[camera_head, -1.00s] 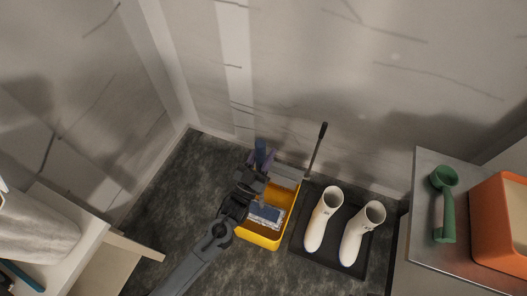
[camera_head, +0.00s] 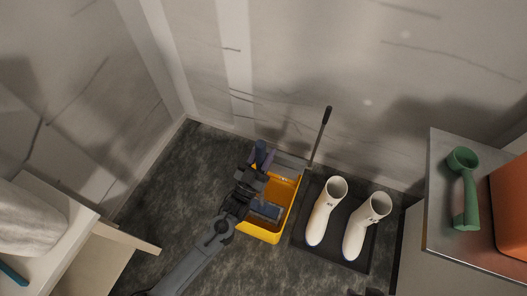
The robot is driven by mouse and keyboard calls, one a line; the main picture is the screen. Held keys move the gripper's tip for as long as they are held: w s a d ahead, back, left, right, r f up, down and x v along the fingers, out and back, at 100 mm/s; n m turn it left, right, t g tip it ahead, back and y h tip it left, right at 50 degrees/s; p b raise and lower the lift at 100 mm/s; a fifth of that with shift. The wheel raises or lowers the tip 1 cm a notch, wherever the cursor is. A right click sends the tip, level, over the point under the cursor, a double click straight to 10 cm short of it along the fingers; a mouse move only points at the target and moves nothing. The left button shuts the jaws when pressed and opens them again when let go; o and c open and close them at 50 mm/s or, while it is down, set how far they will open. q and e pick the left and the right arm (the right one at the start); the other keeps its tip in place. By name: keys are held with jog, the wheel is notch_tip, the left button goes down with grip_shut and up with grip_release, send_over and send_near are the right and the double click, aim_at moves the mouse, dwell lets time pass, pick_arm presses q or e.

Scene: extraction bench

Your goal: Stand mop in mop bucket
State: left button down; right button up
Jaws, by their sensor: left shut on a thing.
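The yellow mop bucket (camera_head: 258,235) stands on the dark floor near the back wall, with a grey part at its far side. My left gripper (camera_head: 254,178) is over the bucket's left side. It is shut on the mop, whose blue upper part (camera_head: 261,152) shows just beyond the fingers. A blue, flat mop head (camera_head: 265,210) shows inside the bucket's opening, below the rim. My gripper and arm hide part of the mop and the bucket's left edge. I cannot tell whether the mop head touches the bottom. My right gripper is not clearly in view.
A dark handle (camera_head: 321,135) rises at the bucket's back right. White boots (camera_head: 325,210) stand on a black tray (camera_head: 312,256) close to its right. A metal-topped counter (camera_head: 440,200) with a green scoop (camera_head: 465,190) is at right, a white cabinet (camera_head: 75,240) at left.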

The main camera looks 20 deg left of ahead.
pick_arm(q)
notch_tip(320, 180, down, 12)
jog(key=b, duration=0.8)
jog(key=shift+r, duration=0.2)
dwell(0.4)
jog(key=c, duration=0.6)
grip_release()
jog(key=shift+w+f, duration=0.1)
jog(key=shift+f, duration=0.2)
jog(key=shift+c, duration=0.6)
jog(key=shift+r, duration=0.1)
jog(key=shift+c, duration=0.6)
jog(key=shift+s, duration=0.2)
